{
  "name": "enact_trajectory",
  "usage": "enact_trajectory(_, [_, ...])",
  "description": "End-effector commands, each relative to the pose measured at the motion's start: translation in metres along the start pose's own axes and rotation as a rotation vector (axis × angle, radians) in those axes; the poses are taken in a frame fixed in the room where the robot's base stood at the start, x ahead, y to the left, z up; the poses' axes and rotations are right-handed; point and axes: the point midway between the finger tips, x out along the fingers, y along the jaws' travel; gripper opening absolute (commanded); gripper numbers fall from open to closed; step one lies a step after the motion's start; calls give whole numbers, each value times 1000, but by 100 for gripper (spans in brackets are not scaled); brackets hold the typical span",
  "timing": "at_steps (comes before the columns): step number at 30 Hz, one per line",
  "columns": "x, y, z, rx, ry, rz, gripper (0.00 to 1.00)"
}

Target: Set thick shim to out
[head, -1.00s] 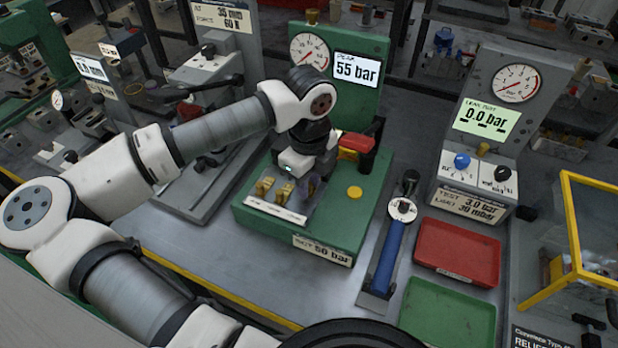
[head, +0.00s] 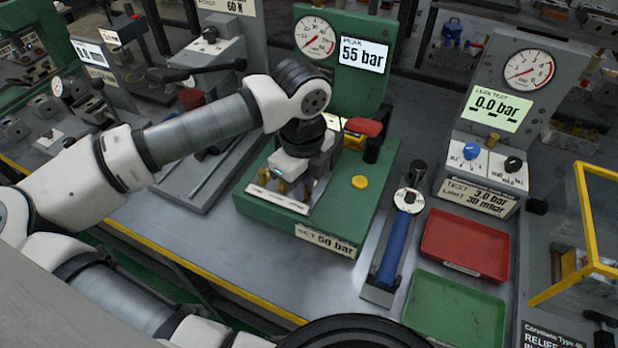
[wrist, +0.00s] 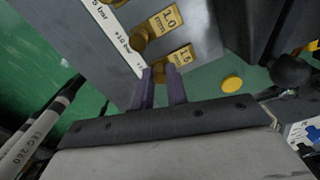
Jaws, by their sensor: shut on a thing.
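My gripper (wrist: 158,76) is low over the front of the green test stand (head: 376,215) and shut on the brass end of a shim tag. That tag (wrist: 180,56), marked what reads as 1.5, lies by a white label strip in the wrist view and seems to be the thick shim. A second brass tag (wrist: 165,20), marked what reads as 1.0, is just beyond it, apart from the fingers. In the head view my gripper (head: 300,188) partly hides the brass tags. I cannot tell whether the held tag is seated or lifted.
A yellow button (head: 360,182) is on the stand, right of my gripper. A dark post with a red lever (head: 364,127) rises behind. A blue-handled tool (head: 393,248), a red tray (head: 466,246) and a green tray (head: 455,310) are to the right. The stand's display (head: 363,56) reads 55 bar.

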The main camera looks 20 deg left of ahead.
Motion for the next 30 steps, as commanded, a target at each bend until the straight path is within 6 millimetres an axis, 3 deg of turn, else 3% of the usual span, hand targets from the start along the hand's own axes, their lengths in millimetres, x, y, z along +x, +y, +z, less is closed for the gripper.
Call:
enact_trajectory(7, [0,4,-1,3,1,15,0])
enact_trajectory(8, [0,4,-1,3,1,15,17])
enact_trajectory(10, [0,4,-1,2,2,15,24])
enact_trajectory(24, [-1,3,-1,2,1,11,24])
enact_trajectory(30, [-23,2,0,1,-3,9,24])
